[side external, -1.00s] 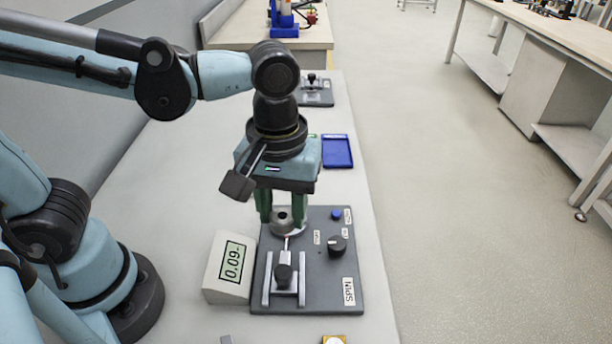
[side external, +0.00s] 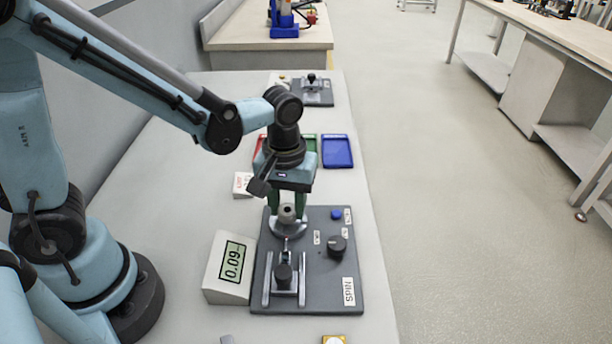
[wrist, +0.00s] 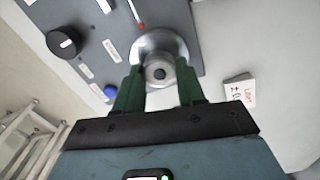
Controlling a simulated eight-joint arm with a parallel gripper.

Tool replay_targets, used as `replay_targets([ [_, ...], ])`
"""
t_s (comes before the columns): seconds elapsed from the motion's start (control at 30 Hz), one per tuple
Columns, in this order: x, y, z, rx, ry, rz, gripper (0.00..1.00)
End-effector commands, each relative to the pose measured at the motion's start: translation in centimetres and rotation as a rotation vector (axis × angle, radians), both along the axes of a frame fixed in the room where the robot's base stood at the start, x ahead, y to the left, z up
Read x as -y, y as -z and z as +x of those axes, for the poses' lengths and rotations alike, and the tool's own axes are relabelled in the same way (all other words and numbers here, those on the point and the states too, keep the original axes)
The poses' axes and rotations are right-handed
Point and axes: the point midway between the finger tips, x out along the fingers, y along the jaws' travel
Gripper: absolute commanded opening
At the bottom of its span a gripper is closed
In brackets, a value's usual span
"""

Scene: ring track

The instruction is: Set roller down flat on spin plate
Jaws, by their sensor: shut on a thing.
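The roller (side external: 287,211) is a small grey cylinder with a dark centre hole. My gripper (wrist: 160,92) is shut on it, with the roller between its green fingers in the wrist view (wrist: 160,72). The spin plate (side external: 290,231) is a pale round metal disc at the back of the dark SPIN device. It also shows in the wrist view (wrist: 147,43), behind the roller. The roller is over the disc, its hole end showing; I cannot tell if they touch.
The SPIN base (side external: 318,285) carries a black knob (side external: 337,245), a blue button (side external: 336,214) and a red-tipped probe on a slide (side external: 284,276). A display reading 0.09 (side external: 231,262) stands left. A blue tray (side external: 337,151) lies behind. A small label card (side external: 242,184) stands back left.

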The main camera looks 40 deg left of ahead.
Motion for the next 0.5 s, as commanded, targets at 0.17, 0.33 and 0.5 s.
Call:
replay_targets([
  [0.17, 0.02, 0.63, -0.02, 0.000, 0.000, 0.000, 0.05],
  [0.33, 0.02, 0.60, -0.02, 0.000, 0.000, 0.000, 0.05],
  [0.5, 0.02, 0.95, -0.01, 0.000, 0.000, 0.000, 0.05],
])
